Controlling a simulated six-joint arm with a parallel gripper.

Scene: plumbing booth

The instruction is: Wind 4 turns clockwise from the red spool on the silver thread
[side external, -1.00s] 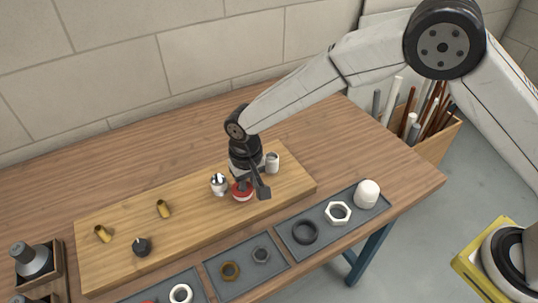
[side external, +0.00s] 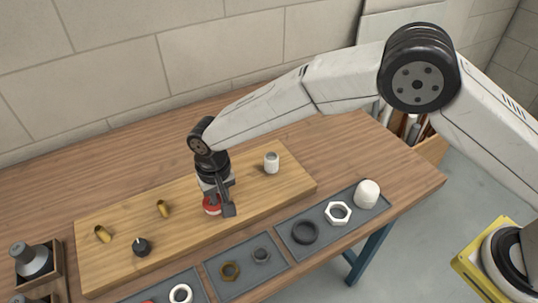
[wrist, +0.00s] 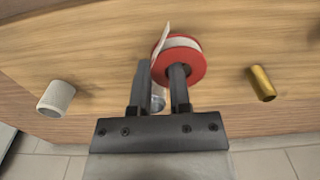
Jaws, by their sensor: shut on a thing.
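The red spool (wrist: 197,62) with white tape is held in my gripper (wrist: 159,78). One finger passes in front of the spool's middle, and a strip of white tape (wrist: 163,38) stands out from the spool's left side. In the side view, the red spool (side external: 210,204) is low over the wooden board, beneath my gripper (side external: 219,202). The silver thread (wrist: 158,102) shows partly between the fingers in the wrist view, close beside the spool. My gripper hides it in the side view. I cannot tell whether tape touches the thread.
A pale pipe stub (side external: 271,162) stands right on the board (side external: 120,260). Grey trays (side external: 325,242) with rings and nuts lie along the front. The board's back is clear.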

